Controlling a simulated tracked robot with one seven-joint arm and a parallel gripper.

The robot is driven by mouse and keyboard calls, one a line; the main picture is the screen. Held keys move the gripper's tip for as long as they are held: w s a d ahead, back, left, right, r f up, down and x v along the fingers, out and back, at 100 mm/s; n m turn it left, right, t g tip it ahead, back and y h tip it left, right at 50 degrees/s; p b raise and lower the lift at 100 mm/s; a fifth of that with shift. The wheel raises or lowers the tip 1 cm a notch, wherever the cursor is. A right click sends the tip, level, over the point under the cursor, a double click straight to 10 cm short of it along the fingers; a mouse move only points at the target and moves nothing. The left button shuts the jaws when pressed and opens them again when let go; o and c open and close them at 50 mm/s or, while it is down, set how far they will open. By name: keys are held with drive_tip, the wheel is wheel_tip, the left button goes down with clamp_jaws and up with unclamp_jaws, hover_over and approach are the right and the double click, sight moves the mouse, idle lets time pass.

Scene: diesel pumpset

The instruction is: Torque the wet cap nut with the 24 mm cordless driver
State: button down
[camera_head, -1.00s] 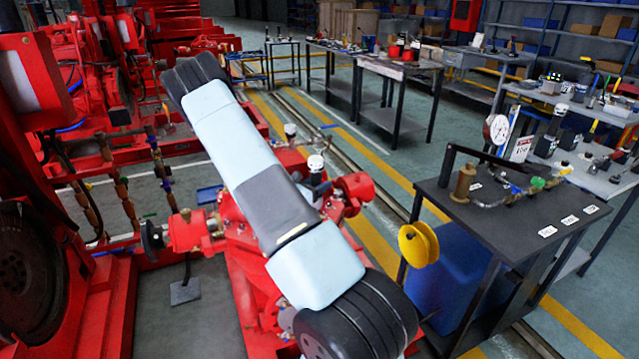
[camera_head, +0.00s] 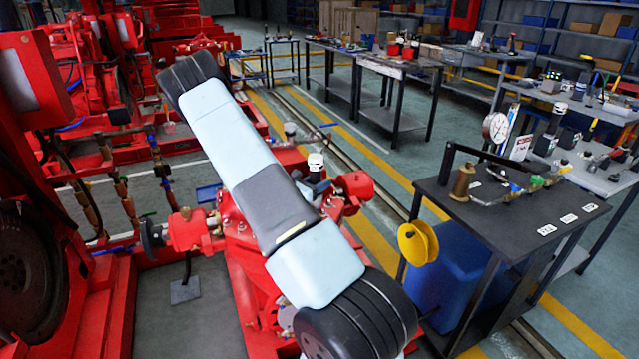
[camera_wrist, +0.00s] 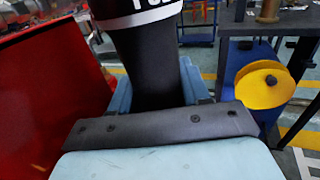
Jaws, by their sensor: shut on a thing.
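My gripper (camera_wrist: 152,100) is shut on a black cylindrical tool body, which I take to be the cordless driver (camera_wrist: 150,70). The driver has a white band with partly cut-off lettering at the top of the wrist view. Light-blue fingers stand on both sides of it. The driver's working end is hidden, so I cannot see whether it touches anything. In the head view my arm crosses the red pumpset (camera_head: 190,230), and I cannot make out the gripper there. I cannot pick out the wet cap nut in either view.
A dark bench (camera_head: 500,215) with a gauge (camera_head: 495,127) and brass fittings stands at the right. A yellow disc (camera_head: 418,243) hangs on its near side and shows in the wrist view (camera_wrist: 265,85). A blue container (camera_head: 450,270) is under the bench. A red surface (camera_wrist: 50,95) stands close left of the gripper.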

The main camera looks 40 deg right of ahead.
sight(319, 171)
drive_tip(key=shift+f, duration=0.9)
drive_tip(key=shift+r, duration=3.25)
drive_tip(key=shift+s, duration=0.1)
